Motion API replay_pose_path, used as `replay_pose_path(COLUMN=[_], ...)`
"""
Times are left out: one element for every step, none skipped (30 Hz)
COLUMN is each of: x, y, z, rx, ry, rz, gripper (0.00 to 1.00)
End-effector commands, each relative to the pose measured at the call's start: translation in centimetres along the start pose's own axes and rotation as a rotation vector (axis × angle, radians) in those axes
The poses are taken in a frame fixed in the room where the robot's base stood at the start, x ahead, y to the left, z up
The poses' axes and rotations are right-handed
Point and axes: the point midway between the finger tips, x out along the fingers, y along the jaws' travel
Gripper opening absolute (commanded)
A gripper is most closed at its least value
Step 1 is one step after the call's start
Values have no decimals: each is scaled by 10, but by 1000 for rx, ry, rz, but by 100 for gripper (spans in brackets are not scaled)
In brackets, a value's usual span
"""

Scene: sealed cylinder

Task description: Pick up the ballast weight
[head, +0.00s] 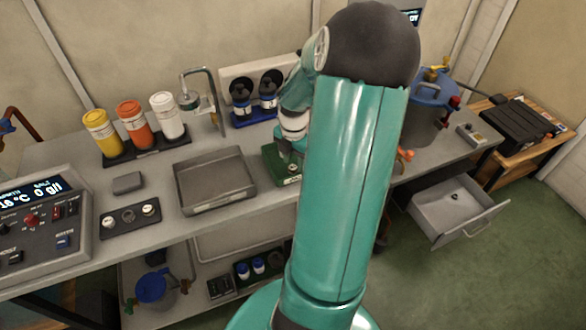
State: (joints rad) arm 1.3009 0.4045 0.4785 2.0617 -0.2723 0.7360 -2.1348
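I cannot tell for sure which thing is the ballast weight. A small dark grey block (128,183) lies flat on the bench at the left, behind a panel with round knobs. A small dark object (456,196) lies in the open drawer at the right. My gripper (291,155) points down over a green box (275,170) on the bench, right of the grey tray. My own arm hides much of it, and its fingers are too small and covered to read. Whether it touches the green box is unclear.
An empty grey tray (216,198) sits mid-bench. White, orange and yellow bottles (133,124) stand in a rack behind, beside a tap (213,95). A control console (40,222) is at left. A blue-lidded vessel (428,110) and the open drawer (463,224) are at right.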

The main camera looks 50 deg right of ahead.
Motion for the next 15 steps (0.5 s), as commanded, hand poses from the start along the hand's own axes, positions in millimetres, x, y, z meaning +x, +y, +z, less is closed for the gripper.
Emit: replay_pose_path(x=[8,12,15,17,18,19,20,19,19,19,19,19,19,19,19], y=[0,0,1,1,1,1,1,1,1,1,1,1,1,1,1], z=[-1,-1,-1,-2,-2,-1,-1,-1,-1,-1,-1,-1,-1,-1,-1], rx=[-1,-2,-2,-1,-1,-1,-1,-1,-1,-1,-1,-1,-1,-1,-1], ry=[2,1,1,1,1,0,-1,-1,-1,-1,-1,-1,-1,-1,-1], rz=[-2,-1,-1,-1,-1,0,0,0,0,0,0,0,0,0,0], gripper=[39,39,39,39,39,39,39,39,39,39,39,35,29,24,16])
